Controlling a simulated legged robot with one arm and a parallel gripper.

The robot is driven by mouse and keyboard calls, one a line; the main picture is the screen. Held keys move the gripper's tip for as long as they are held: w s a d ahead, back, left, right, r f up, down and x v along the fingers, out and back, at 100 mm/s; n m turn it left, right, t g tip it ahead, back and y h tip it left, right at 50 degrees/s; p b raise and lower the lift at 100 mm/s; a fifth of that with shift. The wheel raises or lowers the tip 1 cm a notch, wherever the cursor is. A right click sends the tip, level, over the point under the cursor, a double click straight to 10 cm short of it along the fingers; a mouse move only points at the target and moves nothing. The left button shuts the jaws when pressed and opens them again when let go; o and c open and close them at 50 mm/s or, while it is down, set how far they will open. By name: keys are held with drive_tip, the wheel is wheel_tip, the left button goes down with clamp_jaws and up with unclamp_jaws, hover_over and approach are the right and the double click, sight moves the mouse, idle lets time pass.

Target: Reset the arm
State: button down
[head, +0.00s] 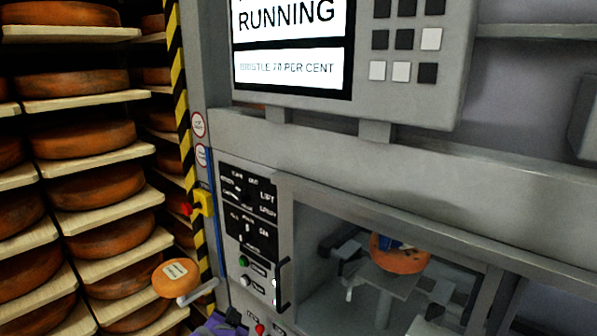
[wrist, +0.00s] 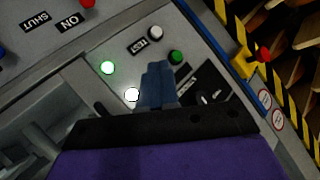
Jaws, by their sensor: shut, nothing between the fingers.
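My gripper (wrist: 157,70) shows in the wrist view with its blue fingers together and nothing between them. Its purple body fills the bottom of that view. The fingers are in front of a grey button panel (wrist: 205,35), and I cannot tell whether they touch it. In the head view only a purple part of my gripper (head: 222,326) shows at the bottom edge, below the control panel (head: 250,215); the fingertips are hard to make out there.
A machine screen (head: 292,68) reads RUNNING. An orange cheese wheel (head: 400,258) sits inside the machine's opening. A labelled wheel (head: 176,278) sits left of the panel, before racks of wheels (head: 90,140). A red knob (wrist: 264,53) on a yellow box and a striped post (wrist: 290,105) stand nearby.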

drive_tip(key=s+d+r+n+g, duration=0.35)
drive_tip(key=s+d+g, duration=0.45)
drive_tip(key=s+d, duration=0.7)
drive_tip(key=s+d+r+g, duration=0.1)
drive_tip(key=s+d+g, duration=0.1)
drive_tip(key=s+d, duration=0.3)
drive_tip(key=s+d+r+n+g+h, duration=0.1)
drive_tip(key=s+d, duration=0.5)
drive_tip(key=s, duration=0.6)
drive_tip(key=s+d+r+n+g, duration=0.1)
drive_tip(key=s+d+g, duration=0.3)
drive_tip(key=s, duration=0.5)
drive_tip(key=shift+d+r+h, duration=0.3)
drive_tip(key=shift+d, duration=0.6)
idle(1.4)
